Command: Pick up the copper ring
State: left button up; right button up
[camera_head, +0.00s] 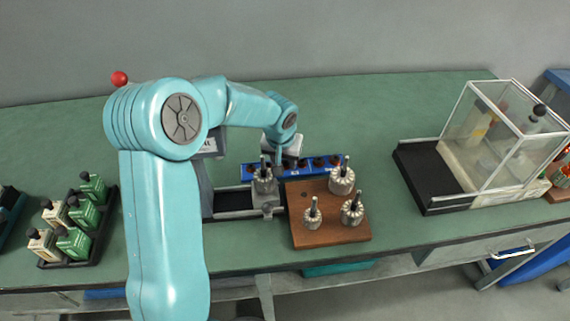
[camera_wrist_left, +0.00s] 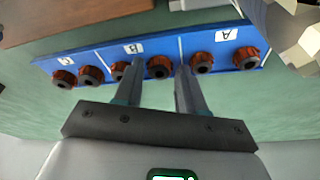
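Several copper rings with dark centres sit in a row along a blue tray (camera_wrist_left: 110,62), marked A, B and C in the left wrist view. The tray also shows in the head view (camera_head: 248,173), partly behind my arm and a metal fixture. My left gripper (camera_wrist_left: 160,72) is open over the tray, its two fingers apart. One copper ring (camera_wrist_left: 160,67) near the B label shows between the fingertips; I cannot tell whether they touch it. In the head view my left gripper (camera_head: 279,163) reaches down at the tray, its fingers small and partly hidden. My right gripper is not in view.
A wooden block (camera_head: 325,235) with several armatures stands in front of the tray. A winding fixture (camera_head: 240,200) holds another armature. A clear-walled case (camera_head: 505,140) stands at the right, and a black tray of green and cream boxes (camera_head: 75,255) at the left. The back table is clear.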

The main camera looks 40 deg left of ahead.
pick_arm(q)
jog(key=shift+c, duration=0.3)
jog(key=shift+f, duration=0.1)
grip_shut()
